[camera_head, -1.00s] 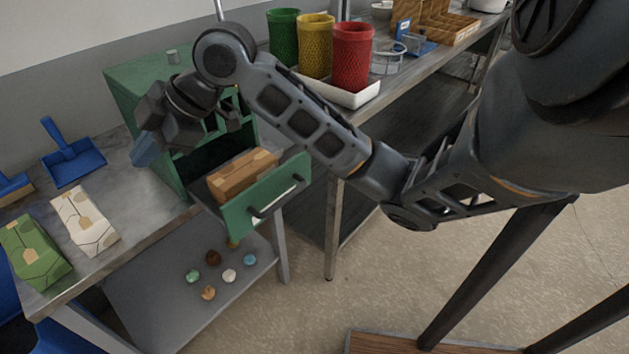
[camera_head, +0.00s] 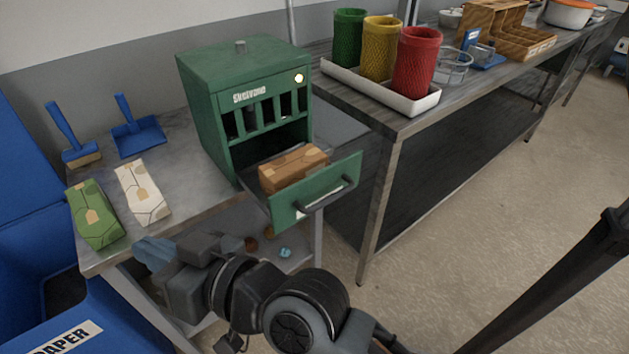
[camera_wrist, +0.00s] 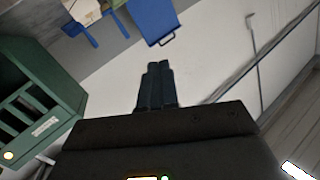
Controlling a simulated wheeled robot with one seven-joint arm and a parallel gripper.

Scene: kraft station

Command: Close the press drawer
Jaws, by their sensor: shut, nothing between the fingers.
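The green press (camera_head: 245,105) stands on the grey table in the head view. Its drawer (camera_head: 330,185) is pulled out toward the front right, with a dark bar handle on its face. A brown carton (camera_head: 293,168) lies in the open drawer. My gripper (camera_head: 152,252) is shut and empty in the head view, low at the table's front edge, left of and apart from the drawer. In the wrist view my gripper's fingers (camera_wrist: 158,72) are together, and the press (camera_wrist: 40,100) shows at the left.
A white carton (camera_head: 142,193) and a green carton (camera_head: 95,215) lie on the table's left. A blue dustpan (camera_head: 138,135) and brush (camera_head: 75,150) lie behind them. A blue paper bin (camera_head: 40,270) stands front left. Several small balls lie on the lower shelf.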

